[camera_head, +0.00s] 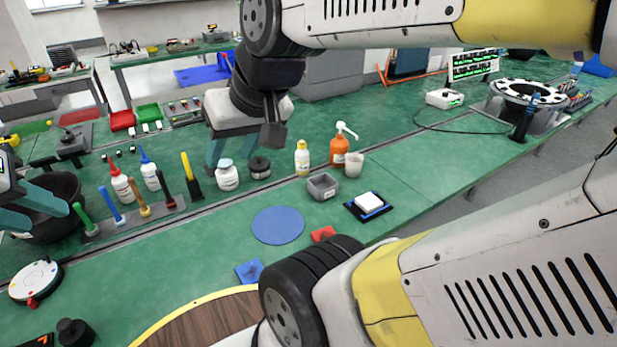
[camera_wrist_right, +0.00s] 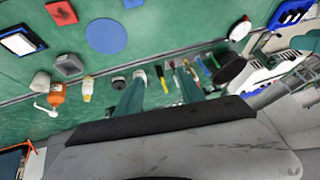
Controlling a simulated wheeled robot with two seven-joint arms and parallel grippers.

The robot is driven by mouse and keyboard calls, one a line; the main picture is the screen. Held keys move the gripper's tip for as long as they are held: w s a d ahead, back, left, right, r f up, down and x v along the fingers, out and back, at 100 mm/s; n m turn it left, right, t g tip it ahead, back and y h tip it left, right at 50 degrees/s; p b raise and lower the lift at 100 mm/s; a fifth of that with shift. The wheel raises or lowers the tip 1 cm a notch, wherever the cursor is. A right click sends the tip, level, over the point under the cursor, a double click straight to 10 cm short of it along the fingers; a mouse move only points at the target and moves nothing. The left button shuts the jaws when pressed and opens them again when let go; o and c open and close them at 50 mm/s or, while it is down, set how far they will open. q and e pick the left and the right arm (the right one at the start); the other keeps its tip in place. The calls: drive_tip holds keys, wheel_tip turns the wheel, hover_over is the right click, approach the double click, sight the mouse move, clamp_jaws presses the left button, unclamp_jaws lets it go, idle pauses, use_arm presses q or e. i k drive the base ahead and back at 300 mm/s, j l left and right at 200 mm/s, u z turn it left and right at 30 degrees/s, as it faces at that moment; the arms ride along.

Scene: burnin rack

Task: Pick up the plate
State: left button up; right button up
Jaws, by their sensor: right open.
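No dinner-style plate is clear. A flat blue disc (camera_head: 278,225) lies on the green bench in front of the bottles; it also shows in the right wrist view (camera_wrist_right: 106,36). A round white disc with coloured dots (camera_head: 36,279) sits at the left front. My right gripper (camera_head: 229,163) is open and empty above the bench, behind the white jar; in the right wrist view its teal fingers (camera_wrist_right: 160,76) stand apart, pointing toward the bottles and tools. My left gripper (camera_head: 48,218) is at the left edge, fingers apart at a black bowl (camera_head: 66,184). Contact is unclear.
An orange pump bottle (camera_head: 339,151), a yellow bottle (camera_head: 302,158), a white jar (camera_head: 227,176) and a grey bin (camera_head: 323,187) stand behind the blue disc. A tool row (camera_head: 128,217) is left. A white block on a dark tray (camera_head: 369,202) lies right. Bench around the disc is mostly clear.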

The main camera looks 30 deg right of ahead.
sight(368, 202)
drive_tip(key=k+l+z, duration=0.1)
drive_tip(key=k+z, duration=0.2)
drive_tip(key=k, duration=0.35)
drive_tip(key=j+z, duration=0.15)
drive_tip(key=z, duration=0.25)
drive_tip(key=i+j+z, duration=0.1)
drive_tip(key=z, duration=0.25)
drive_tip(key=j+z, duration=0.25)
drive_tip(key=z, duration=0.15)
drive_tip(key=j+z, duration=0.2)
drive_tip(key=z, duration=0.15)
drive_tip(key=i+j, duration=0.1)
drive_tip(key=i, duration=0.4)
